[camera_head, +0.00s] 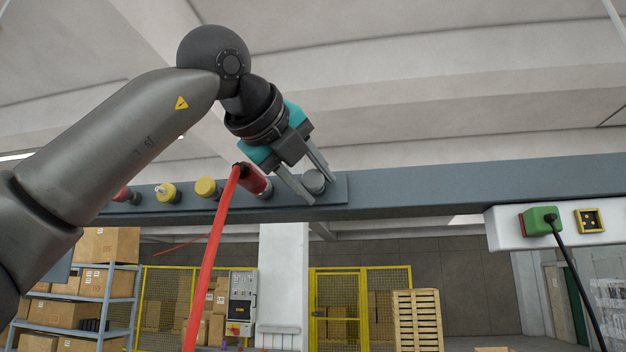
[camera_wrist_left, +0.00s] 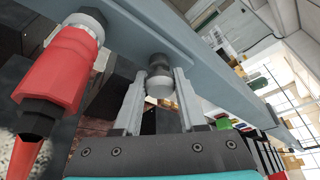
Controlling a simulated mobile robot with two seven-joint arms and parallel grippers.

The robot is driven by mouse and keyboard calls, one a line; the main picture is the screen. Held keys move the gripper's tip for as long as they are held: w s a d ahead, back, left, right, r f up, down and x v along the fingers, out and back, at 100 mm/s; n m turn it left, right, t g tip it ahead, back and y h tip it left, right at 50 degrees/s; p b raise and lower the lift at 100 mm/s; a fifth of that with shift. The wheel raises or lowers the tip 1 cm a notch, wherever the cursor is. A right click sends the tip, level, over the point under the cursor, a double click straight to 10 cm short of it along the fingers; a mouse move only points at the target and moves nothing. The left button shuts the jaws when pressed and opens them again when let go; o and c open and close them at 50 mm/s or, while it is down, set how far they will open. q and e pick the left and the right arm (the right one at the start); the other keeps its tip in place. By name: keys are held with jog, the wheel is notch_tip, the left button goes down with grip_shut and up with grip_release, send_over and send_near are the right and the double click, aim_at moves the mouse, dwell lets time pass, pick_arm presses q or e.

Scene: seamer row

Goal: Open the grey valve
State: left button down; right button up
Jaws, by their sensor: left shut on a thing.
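The grey valve (camera_head: 314,180) is a short round knob on the side of a blue-grey overhead beam (camera_head: 420,188). It also shows in the left wrist view (camera_wrist_left: 160,86), between the two fingers. My left gripper (camera_head: 317,189) reaches it from above and is shut on it, one finger on each side. The beam end of the knob shows past the fingertips in the wrist view. My right gripper is in neither view.
Left of the valve, a red fitting (camera_head: 254,180) with a hanging red hose (camera_head: 211,265) sits close to my gripper. Yellow knobs (camera_head: 205,187) follow farther left. A white panel (camera_head: 507,231) with a green plug (camera_head: 541,221) and black cable is at right.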

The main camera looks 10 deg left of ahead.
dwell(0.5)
pick_arm(q)
jog(key=shift+s+f+b, duration=0.1)
jog(key=shift+s+b, duration=0.5)
jog(key=shift+s, duration=0.1)
jog(key=shift+c, duration=2.3)
grip_release()
jog(key=shift+s+a+r, duration=0.15)
jog(key=shift+s+r, duration=0.1)
jog(key=shift+s, duration=0.2)
jog(key=b+v, duration=0.2)
jog(key=v, duration=1.2)
jog(key=shift+a, duration=0.1)
